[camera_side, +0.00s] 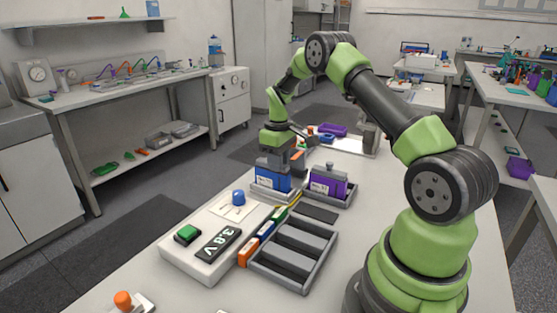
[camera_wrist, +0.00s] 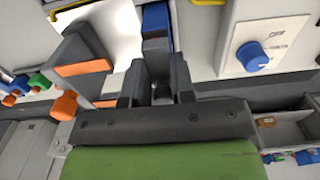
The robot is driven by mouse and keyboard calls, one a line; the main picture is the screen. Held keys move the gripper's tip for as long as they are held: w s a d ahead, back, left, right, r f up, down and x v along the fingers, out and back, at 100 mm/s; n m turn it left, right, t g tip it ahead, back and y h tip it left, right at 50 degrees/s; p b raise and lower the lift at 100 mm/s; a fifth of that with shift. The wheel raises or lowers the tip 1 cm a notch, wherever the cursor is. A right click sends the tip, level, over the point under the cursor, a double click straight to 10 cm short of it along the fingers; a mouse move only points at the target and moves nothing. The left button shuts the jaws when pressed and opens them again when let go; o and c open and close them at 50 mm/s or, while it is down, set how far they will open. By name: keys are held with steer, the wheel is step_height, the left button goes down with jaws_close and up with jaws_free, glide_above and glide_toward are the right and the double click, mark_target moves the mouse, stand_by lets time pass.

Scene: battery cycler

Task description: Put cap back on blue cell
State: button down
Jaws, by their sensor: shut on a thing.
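The blue cell (camera_side: 270,181), with a white label, stands upright in a grey holder beside the purple cell (camera_side: 328,186), which wears a grey cap with a knob. My gripper (camera_side: 277,153) is directly above the blue cell and points down. In the wrist view my gripper (camera_wrist: 157,82) is shut on a grey piece that appears to be the cap (camera_wrist: 157,61). A strip of the blue cell (camera_wrist: 155,19) shows just beyond it. The fingers hide much of the cap, so I cannot tell whether it is seated or slightly above the cell.
A white instrument with a blue knob (camera_side: 238,197), green button (camera_side: 187,233) and display (camera_side: 218,242) is in front. A grey slotted tray (camera_side: 294,256) lies beside it. An orange-knobbed item (camera_side: 123,299) is at the near edge. A purple bin (camera_side: 333,130) stands behind.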

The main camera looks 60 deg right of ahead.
steer(key=shift+c, duration=2)
jaws_free()
steer(key=shift+r, duration=0.1)
steer(key=shift+r, duration=3.4)
jaws_close()
